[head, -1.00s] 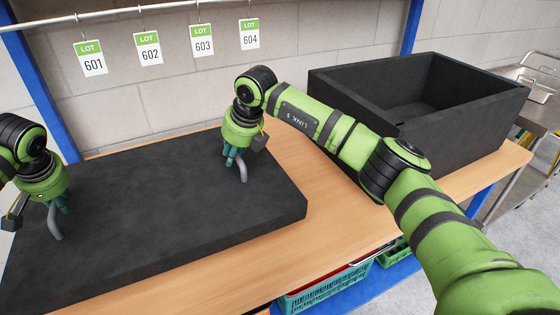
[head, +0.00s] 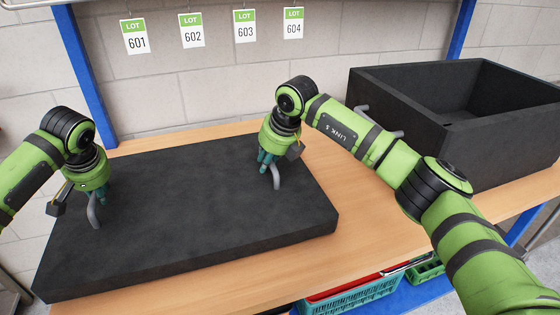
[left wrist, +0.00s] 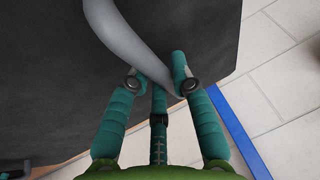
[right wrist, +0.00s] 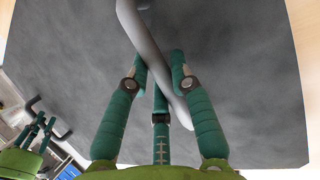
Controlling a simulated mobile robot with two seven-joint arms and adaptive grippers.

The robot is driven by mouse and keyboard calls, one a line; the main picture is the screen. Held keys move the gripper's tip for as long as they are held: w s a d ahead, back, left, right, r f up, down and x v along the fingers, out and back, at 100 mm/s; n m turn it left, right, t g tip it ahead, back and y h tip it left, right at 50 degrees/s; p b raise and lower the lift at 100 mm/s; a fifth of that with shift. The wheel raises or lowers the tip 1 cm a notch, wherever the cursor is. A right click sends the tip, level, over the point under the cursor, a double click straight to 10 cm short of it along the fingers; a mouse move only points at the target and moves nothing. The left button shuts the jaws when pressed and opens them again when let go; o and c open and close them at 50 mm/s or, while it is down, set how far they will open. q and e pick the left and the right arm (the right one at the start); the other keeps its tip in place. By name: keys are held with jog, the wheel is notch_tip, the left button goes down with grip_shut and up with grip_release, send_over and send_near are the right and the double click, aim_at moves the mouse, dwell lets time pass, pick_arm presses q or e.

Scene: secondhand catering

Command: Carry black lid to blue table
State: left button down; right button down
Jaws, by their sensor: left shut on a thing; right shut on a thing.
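The black lid (head: 190,215) is a wide, thick dark slab with two grey bent handles. It lies flat over the left part of a wooden-topped table (head: 370,225) with blue posts; I cannot tell whether it touches the top. My left gripper (head: 97,195) is shut on the left handle (left wrist: 125,40). My right gripper (head: 266,166) is shut on the right handle (right wrist: 145,40). Both hold from above. The lid's left front corner reaches past the tabletop, and the left wrist view shows floor tiles beyond its edge.
A large open black box (head: 400,88) stands on the table's right, behind my right arm. Lot tags (head: 191,30) hang from a rail at the wall. Green crates (head: 350,300) sit on a blue low shelf (head: 400,296). A bare wood strip lies between lid and box.

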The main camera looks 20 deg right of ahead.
pick_arm(q)
jog(key=c, duration=1.1)
grip_release()
jog(key=shift+a+f, duration=0.1)
pick_arm(e)
jog(key=c, duration=1.1)
grip_release()
jog(key=shift+d+f, duration=0.1)
pick_arm(q)
jog(key=shift+s+r, duration=0.1)
jog(key=shift+r, duration=0.1)
jog(key=v, duration=1.1)
jog(key=shift+s+r, duration=0.2)
jog(key=shift+r, duration=0.05)
pick_arm(e)
jog(key=v, duration=1.2)
jog(key=shift+s, duration=0.1)
pick_arm(q)
jog(key=shift+r, duration=0.1)
